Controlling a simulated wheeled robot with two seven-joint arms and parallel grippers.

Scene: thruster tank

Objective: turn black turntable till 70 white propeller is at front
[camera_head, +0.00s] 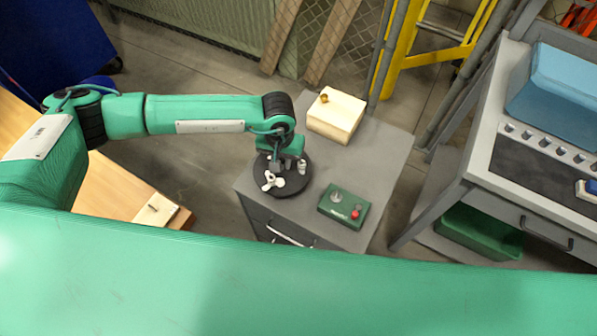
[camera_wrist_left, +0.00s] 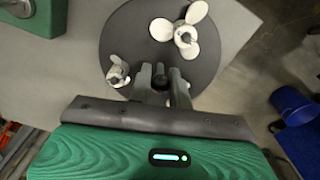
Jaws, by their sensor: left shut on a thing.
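The round black turntable (camera_head: 297,187) lies on a grey cabinet top, partly hidden by my left arm. A larger three-bladed white propeller (camera_head: 270,182) stands on its front-left part; it also shows at the top in the left wrist view (camera_wrist_left: 183,32). A smaller whitish propeller (camera_head: 302,167) is on the right side; it also shows in the left wrist view (camera_wrist_left: 118,71). I cannot read any size marks. My left gripper (camera_wrist_left: 160,80) reaches down over the turntable, shut on a small dark peg (camera_wrist_left: 160,71) between the propellers. My right gripper is out of view.
A green control box (camera_head: 343,206) with a red button sits right of the turntable. A cream block (camera_head: 336,114) stands behind it on the grey cabinet (camera_head: 385,150). A workbench (camera_head: 470,165) is at the right. My green arm crosses the bottom.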

